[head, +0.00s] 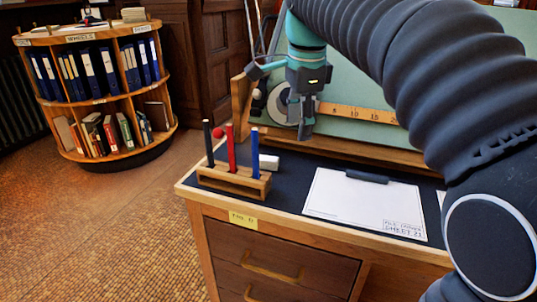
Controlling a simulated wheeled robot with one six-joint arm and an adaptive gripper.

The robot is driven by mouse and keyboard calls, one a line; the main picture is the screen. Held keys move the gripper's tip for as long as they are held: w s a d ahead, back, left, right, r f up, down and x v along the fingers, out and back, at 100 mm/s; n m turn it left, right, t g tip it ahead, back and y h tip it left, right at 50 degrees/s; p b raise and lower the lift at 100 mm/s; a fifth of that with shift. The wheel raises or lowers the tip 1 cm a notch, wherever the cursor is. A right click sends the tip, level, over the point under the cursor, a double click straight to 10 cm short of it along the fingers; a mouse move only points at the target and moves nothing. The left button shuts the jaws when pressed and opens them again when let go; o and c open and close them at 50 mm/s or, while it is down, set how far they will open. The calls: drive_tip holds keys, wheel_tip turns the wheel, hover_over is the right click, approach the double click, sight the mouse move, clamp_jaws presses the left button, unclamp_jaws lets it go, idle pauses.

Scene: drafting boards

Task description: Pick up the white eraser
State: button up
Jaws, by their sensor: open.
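The white eraser (270,162) lies on the dark desk top, behind the right end of a wooden pen stand. The blue pen in the stand covers its left part. My gripper (303,132) points down above the back of the desk, in front of the green drafting board. It is open and empty, up and to the right of the eraser in the picture, and apart from it. How far it stands from the eraser in depth is hard to tell.
The wooden pen stand (233,181) holds upright black, red and blue pens. A red ball (218,132) shows among the pens. A clipboard with white paper (367,203) lies to the right. The green drafting board (355,80) rises behind. A round bookshelf (97,97) stands at far left.

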drive_tip(key=w+a+m+g, duration=0.1)
drive_tip(key=w+a+m, duration=0.4)
drive_tip(key=w+a, duration=0.1)
drive_tip(key=b, duration=0.2)
hover_over(268, 158)
drive_tip(key=shift+m+g, duration=0.3)
drive_tip(key=shift+m, duration=0.1)
drive_tip(key=f, duration=0.7)
drive_tip(key=shift+s+f, duration=0.25)
drive_tip(key=shift+w+f+b, duration=0.15)
drive_tip(key=shift+f, duration=1.2)
drive_tip(key=shift+w+f+b, duration=0.1)
drive_tip(key=shift+f+b, duration=0.05)
drive_tip(key=shift+f, duration=1.2)
clamp_jaws()
